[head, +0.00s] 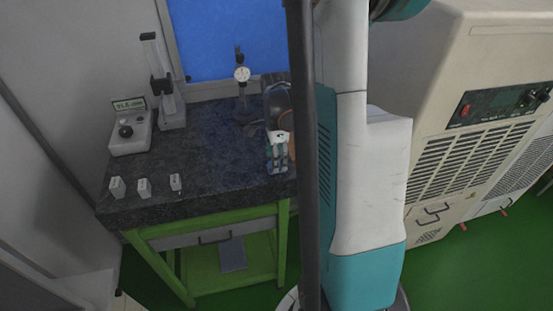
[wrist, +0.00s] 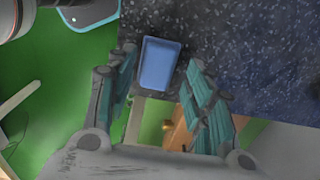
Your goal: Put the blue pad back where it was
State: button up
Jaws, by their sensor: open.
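The blue pad (wrist: 159,63) shows in the wrist view as a small rectangle with a raised rim. It is at the edge of the dark speckled worktop (wrist: 225,30), between the teal fingers of my gripper (wrist: 157,78). The fingers are spread, with a visible gap on each side of the pad. I cannot tell the height between fingertips and pad. In the head view my gripper (head: 277,160) is over the right front part of the worktop (head: 215,150). I cannot make out the pad there; my arm and gripper block that area.
Three small white blocks (head: 144,187) stand along the worktop's left front. A dial gauge stand (head: 242,75) and a device with a display (head: 130,135) stand behind. A large beige cabinet (head: 480,90) is at right. The worktop's middle is clear.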

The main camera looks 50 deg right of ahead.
notch_tip(320, 180, up, 11)
jog(key=shift+p, duration=0.4)
